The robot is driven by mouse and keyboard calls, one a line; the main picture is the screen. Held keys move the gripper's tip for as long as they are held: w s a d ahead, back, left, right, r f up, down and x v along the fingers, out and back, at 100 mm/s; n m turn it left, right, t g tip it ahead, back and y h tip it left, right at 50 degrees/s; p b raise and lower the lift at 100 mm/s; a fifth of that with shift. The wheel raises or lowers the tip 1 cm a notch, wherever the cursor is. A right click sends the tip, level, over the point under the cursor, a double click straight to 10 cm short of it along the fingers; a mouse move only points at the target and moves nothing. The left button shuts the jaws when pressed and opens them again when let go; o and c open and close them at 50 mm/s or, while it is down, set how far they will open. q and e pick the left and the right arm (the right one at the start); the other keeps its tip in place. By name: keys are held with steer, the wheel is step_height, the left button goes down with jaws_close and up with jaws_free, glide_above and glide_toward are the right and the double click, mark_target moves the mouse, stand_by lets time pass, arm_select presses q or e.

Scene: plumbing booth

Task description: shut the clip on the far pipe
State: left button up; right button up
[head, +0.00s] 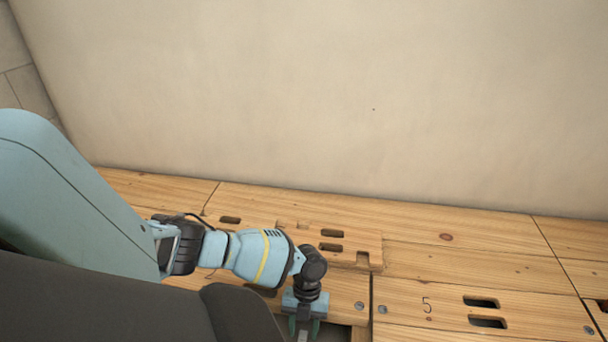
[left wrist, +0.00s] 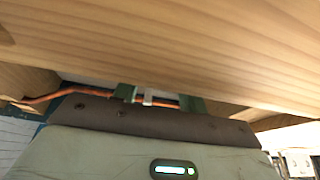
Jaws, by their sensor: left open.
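My left gripper (head: 303,328) points down into a gap in the wooden floor at the bottom of the head view. In the left wrist view its two green fingers (left wrist: 158,99) are apart. An orange-brown pipe (left wrist: 45,97) runs across behind the gripper's front edge and past the fingers. A small white clip (left wrist: 148,95) shows at the pipe between the fingers. I cannot tell whether it touches a finger, or whether it is open or shut. Only one pipe can be made out, and its lower side is hidden by the gripper body. My right gripper is out of view.
Wooden floorboards (head: 460,262) with slots and screws surround the gap; one board is marked 5. A timber (left wrist: 200,45) fills the top of the left wrist view, close to the fingers. A bare plaster wall (head: 340,100) stands behind the floor.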

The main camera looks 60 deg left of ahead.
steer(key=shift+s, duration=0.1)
arm_select(q)
jaws_close()
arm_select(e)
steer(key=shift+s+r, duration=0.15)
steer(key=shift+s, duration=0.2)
arm_select(q)
steer(key=shift+d+r+p, duration=0.1)
steer(key=shift+p, duration=0.2)
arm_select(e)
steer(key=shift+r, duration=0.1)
